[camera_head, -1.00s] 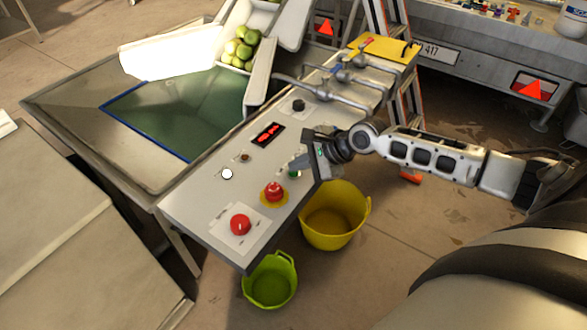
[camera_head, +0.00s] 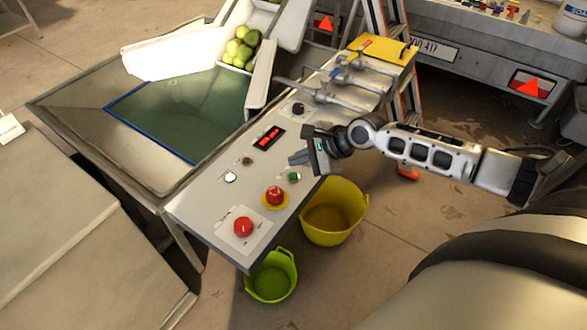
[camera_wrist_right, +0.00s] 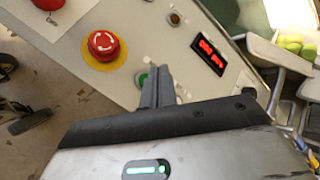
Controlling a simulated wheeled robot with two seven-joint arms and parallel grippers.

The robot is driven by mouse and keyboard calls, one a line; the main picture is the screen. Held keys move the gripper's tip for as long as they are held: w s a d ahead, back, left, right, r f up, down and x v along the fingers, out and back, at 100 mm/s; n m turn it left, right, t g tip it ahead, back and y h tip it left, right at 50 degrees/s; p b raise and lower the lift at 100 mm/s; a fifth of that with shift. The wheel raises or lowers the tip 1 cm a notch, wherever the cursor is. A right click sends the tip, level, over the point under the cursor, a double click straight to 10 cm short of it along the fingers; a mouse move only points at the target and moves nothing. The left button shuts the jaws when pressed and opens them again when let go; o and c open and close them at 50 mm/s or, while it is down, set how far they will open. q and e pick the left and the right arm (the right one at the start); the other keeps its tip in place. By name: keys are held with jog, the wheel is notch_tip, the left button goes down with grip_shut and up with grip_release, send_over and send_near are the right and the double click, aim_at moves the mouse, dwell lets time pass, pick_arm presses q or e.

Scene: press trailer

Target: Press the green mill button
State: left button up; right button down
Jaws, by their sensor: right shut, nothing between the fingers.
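The green mill button (camera_head: 294,177) sits on the sloping grey control panel (camera_head: 215,205), right of the red mushroom stop button (camera_head: 275,196). In the right wrist view the green button (camera_wrist_right: 143,79) is partly hidden behind the fingers. My right gripper (camera_head: 293,158) is shut and empty. Its fingertips are over the panel, just beyond the green button in the head view; I cannot tell how high above the panel they are. In the right wrist view the closed fingers (camera_wrist_right: 157,75) appear beside the button. My left gripper is not in view.
The panel also holds a red knob (camera_head: 243,227), a white button (camera_head: 230,177), a red digital display (camera_head: 268,137) and a black knob (camera_head: 298,109). Metal valve pipes (camera_head: 345,80) stand at its far end. Yellow (camera_head: 335,225) and green (camera_head: 271,280) buckets stand below its right edge.

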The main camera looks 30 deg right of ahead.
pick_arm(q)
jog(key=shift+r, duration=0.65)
pick_arm(e)
notch_tip(320, 180, up, 3)
jog(key=shift+f, duration=0.2)
